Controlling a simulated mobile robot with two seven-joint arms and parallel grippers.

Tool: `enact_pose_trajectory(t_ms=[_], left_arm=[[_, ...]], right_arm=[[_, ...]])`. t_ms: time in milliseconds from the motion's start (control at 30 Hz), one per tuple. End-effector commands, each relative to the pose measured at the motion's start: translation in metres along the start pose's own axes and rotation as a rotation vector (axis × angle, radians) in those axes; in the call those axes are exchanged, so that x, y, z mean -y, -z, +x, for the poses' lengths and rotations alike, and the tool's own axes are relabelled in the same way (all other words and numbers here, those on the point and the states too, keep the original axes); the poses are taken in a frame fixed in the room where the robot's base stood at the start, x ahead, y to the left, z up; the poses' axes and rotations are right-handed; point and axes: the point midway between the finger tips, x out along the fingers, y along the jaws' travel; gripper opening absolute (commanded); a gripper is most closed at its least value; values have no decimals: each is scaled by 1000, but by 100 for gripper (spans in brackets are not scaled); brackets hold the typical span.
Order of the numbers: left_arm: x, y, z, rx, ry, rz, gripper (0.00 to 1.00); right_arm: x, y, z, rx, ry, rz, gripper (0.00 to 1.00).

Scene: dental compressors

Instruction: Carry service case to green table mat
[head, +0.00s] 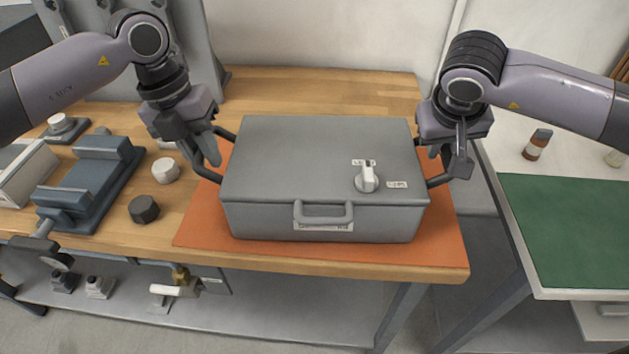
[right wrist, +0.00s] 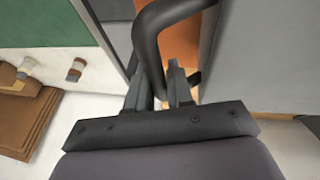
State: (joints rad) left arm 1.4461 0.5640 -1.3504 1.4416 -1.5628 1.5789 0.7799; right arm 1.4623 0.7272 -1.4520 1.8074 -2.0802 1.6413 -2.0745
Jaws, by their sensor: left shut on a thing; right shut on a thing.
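The grey service case (head: 310,160) sits flat on an orange mat (head: 200,225) on the wooden table. It has a front handle, a white knob on its lid and a dark side handle at each end. My left gripper (head: 212,155) is shut on the left side handle. My right gripper (head: 455,165) is shut on the right side handle; in the right wrist view the fingers (right wrist: 165,92) are at the dark curved handle (right wrist: 150,45). The green table mat (head: 580,225) lies on a separate white table at the right and is bare where visible.
A gap separates the wooden table from the white table (head: 515,155). Small bottles (head: 537,145) stand behind the green mat. A vise (head: 90,180), a dark hexagonal piece (head: 144,208) and a light one (head: 165,170) are left of the case. A lower shelf holds small parts.

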Motion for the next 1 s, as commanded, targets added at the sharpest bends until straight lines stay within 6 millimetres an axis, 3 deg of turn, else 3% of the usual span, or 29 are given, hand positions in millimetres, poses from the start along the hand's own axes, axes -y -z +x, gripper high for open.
enact_pose_trajectory(t_ms=[367,1000], left_arm=[[1,-1,-9,4,0,-2,0],[8,-1,-50,3,-1,-2,0]], right_arm=[[-3,4,-8,-5,-2,4,0],[-12,20,-46,-3,-3,4,0]])
